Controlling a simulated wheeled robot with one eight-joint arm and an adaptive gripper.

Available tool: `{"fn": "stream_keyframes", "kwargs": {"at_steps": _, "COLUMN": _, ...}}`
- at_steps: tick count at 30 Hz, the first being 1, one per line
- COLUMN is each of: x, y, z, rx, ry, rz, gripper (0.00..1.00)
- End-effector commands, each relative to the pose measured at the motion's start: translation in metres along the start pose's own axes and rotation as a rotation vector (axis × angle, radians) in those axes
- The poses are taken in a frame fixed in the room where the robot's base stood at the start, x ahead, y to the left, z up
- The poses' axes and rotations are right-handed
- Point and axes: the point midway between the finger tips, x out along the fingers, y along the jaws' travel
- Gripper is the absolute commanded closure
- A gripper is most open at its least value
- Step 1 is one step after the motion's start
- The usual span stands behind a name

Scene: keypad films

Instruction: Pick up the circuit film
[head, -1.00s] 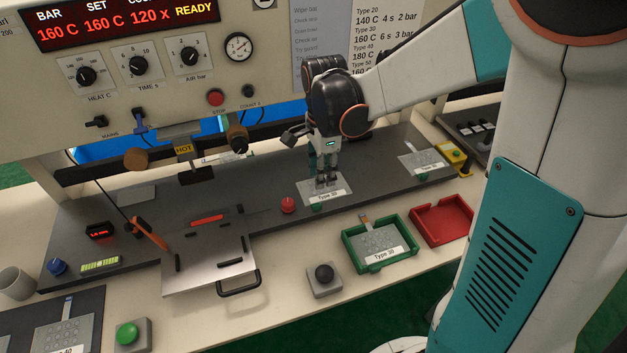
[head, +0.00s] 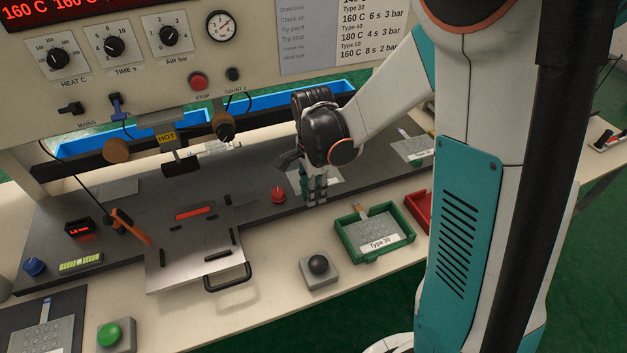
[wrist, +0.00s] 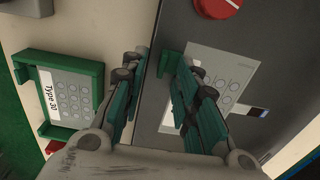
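A pale circuit film (wrist: 222,85) with rows of rings lies on the dark grey deck. Its tail end shows a dark and silver strip in the wrist view. In the head view the film (head: 332,181) is partly hidden behind my gripper (head: 316,197). The fingers point down at the deck's front edge, and the right finger overlaps the film's near side in the picture. Whether they touch anything I cannot tell.
A red knob (head: 279,195) stands on the deck left of my gripper. A red tray (head: 420,208) is partly hidden by my arm. Another film (head: 412,147) lies at the deck's right.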

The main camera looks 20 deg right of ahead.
Motion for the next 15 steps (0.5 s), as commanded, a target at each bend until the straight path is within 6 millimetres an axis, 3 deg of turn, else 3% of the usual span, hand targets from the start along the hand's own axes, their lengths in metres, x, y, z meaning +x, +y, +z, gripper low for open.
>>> {"fn": "stream_keyframes", "kwargs": {"at_steps": 3, "x": -0.0012, "y": 0.0002, "z": 0.0, "rx": 0.0, "ry": 0.0, "rz": 0.0, "gripper": 0.72}}
{"fn": "stream_keyframes", "kwargs": {"at_steps": 9, "x": -0.0013, "y": 0.0002, "z": 0.0, "rx": 0.0, "ry": 0.0, "rz": 0.0, "gripper": 0.99}}
{"fn": "stream_keyframes", "kwargs": {"at_steps": 15, "x": -0.0013, "y": 0.0003, "z": 0.0, "rx": 0.0, "ry": 0.0, "rz": 0.0, "gripper": 1.0}}
